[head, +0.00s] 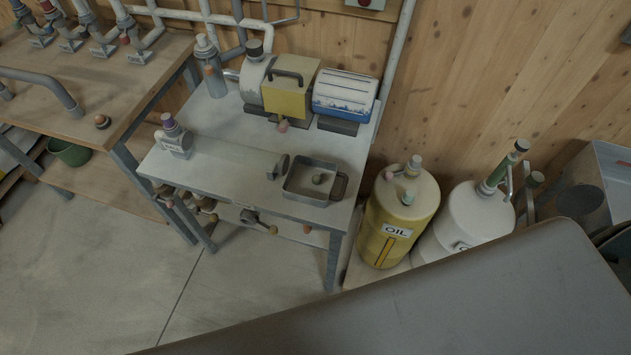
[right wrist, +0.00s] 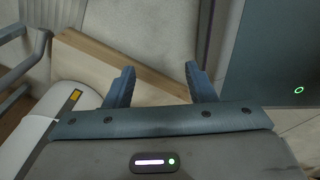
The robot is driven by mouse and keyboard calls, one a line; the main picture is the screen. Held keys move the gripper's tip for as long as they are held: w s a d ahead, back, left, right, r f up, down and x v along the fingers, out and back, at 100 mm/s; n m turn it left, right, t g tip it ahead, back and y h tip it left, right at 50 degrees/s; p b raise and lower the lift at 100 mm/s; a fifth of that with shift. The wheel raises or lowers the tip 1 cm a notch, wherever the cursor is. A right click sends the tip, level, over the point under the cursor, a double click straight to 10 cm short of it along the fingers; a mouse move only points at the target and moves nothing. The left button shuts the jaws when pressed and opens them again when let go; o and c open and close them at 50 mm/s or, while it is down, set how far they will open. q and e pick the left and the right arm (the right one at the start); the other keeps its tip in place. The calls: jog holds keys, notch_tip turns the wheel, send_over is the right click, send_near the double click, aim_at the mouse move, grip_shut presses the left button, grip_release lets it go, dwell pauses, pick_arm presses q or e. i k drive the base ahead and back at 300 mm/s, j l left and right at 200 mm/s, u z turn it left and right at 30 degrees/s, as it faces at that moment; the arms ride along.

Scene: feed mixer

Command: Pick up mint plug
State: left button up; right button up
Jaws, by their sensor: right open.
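A small pale mint plug (head: 407,198) sits on top of the yellow oil can (head: 380,228), toward its front right side. A pinkish piece and a pale cap are also on the can's top. My right gripper (right wrist: 160,66) shows only in the right wrist view, with its two blue fingers apart and nothing between them. The mint plug does not show in the right wrist view. My left gripper is in neither view.
A white can (head: 462,225) stands right beside the yellow one. A grey table (head: 235,178) to the left holds a yellow-faced machine (head: 290,88) and a metal tray (head: 296,196). A large grey surface fills the lower right of the head view.

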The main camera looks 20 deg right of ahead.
aim_at(408, 199)
jog(key=k+z, duration=0.1)
jog(key=z, duration=2.55)
jog(key=u, duration=1.3)
jog(key=k+j+z, duration=0.1)
jog(key=j+z, duration=0.15)
jog(key=z, duration=0.2)
jog(key=k+j+z, duration=0.15)
jog(key=z, duration=0.3)
jog(key=j, duration=0.1)
